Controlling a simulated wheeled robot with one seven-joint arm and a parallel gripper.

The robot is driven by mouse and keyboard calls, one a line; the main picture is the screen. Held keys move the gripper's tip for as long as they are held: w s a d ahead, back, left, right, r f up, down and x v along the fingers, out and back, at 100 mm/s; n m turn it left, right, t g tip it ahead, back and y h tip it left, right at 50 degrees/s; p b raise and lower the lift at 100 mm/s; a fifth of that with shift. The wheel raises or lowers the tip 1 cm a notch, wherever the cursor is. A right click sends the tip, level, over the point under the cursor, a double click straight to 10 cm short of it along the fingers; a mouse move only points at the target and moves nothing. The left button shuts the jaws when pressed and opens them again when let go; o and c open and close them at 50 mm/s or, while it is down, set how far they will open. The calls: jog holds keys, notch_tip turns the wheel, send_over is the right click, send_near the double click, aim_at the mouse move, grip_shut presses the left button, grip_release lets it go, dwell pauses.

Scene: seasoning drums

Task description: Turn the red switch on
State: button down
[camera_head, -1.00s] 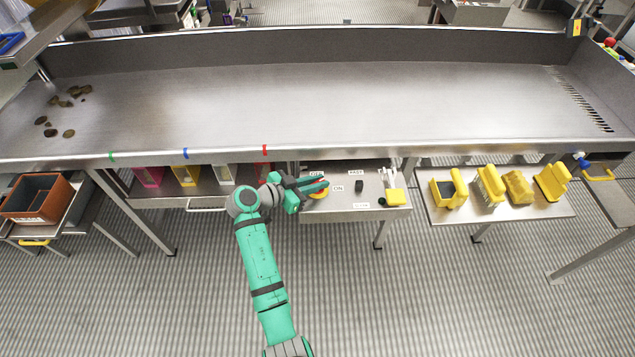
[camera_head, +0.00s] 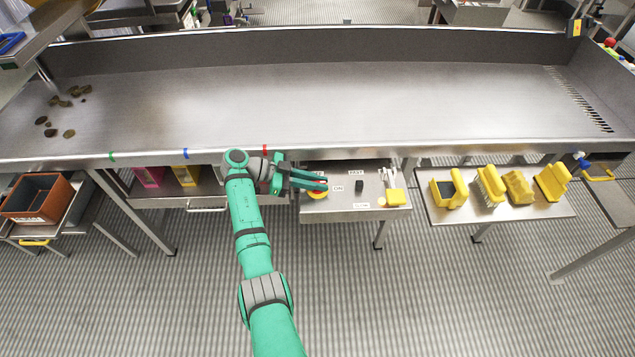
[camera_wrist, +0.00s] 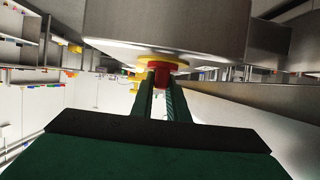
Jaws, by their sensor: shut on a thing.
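The red switch (camera_wrist: 159,75) has a red knob on a round yellow base (camera_wrist: 180,65) and shows in the wrist view at the top middle. In the head view its yellow base (camera_head: 317,195) shows at the left part of the small steel shelf, next to the ON label (camera_head: 337,189). My gripper (camera_head: 322,185) comes in from the left over it. In the wrist view the fingers (camera_wrist: 160,88) are shut on the red knob, one at each side. The knob's exact turn angle cannot be told.
The small steel shelf (camera_head: 350,207) also bears a black switch (camera_head: 359,186) and a yellow holder (camera_head: 394,197) with white sticks. Yellow brushes and scoops stand on the shelf at right. The long steel table (camera_head: 300,105) overhangs just behind my gripper.

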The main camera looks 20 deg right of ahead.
jog(key=shift+s+f, duration=0.1)
jog(key=shift+f, duration=0.1)
jog(key=c, duration=1.7)
grip_release()
jog(key=shift+a+r, duration=0.1)
jog(key=shift+w+a+r, duration=0.15)
jog(key=shift+w+a, duration=0.05)
jog(key=v, duration=1)
jog(key=shift+a, duration=0.1)
